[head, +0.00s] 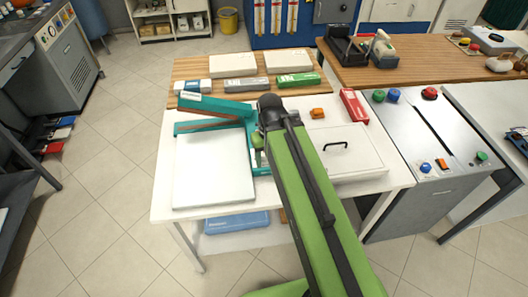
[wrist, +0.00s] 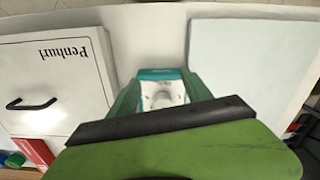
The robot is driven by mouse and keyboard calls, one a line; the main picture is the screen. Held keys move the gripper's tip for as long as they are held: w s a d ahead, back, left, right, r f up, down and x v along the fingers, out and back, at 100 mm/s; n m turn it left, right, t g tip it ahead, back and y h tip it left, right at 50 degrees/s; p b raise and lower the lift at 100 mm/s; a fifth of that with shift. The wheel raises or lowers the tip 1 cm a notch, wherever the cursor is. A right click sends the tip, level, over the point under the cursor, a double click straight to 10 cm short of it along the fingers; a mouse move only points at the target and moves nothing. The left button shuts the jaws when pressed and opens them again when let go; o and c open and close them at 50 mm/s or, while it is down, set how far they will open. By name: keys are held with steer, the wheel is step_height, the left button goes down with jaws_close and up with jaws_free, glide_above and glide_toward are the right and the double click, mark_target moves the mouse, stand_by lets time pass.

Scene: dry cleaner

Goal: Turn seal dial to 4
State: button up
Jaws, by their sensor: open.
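The teal heat sealer (head: 215,104) stands on the white table with a white platform (head: 213,170) in front of its arm. In the wrist view, a teal panel (wrist: 160,74) with a pale surface and small dark marks lies ahead of my gripper (wrist: 162,98). A whitish round knob, likely the seal dial (wrist: 162,100), shows between my two green fingers. The fingers are apart, one on each side of it; I cannot tell if they touch it. The dial's pointer and numbers are too small to read. In the head view my arm hides most of this spot.
A white lidded box (head: 345,155) with a black handle lies right of my arm. An orange item (head: 318,113) and a red box (head: 354,106) are behind it. Several boxes line the wooden shelf behind the sealer. A grey machine (head: 425,140) with buttons stands at the right.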

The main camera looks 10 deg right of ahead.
steer(key=w+r+n+p, duration=0.4)
steer(key=w+r+p, duration=0.2)
steer(key=r+p, duration=0.1)
step_height(320, 180, up, 6)
steer(key=p, duration=0.7)
glide_above(264, 155)
steer(key=w, duration=0.1)
steer(key=shift+n, duration=0.3)
step_height(264, 155, down, 18)
steer(key=b, duration=1.8)
steer(key=shift+d+r, duration=0.1)
steer(key=shift+r, duration=0.25)
jaws_close()
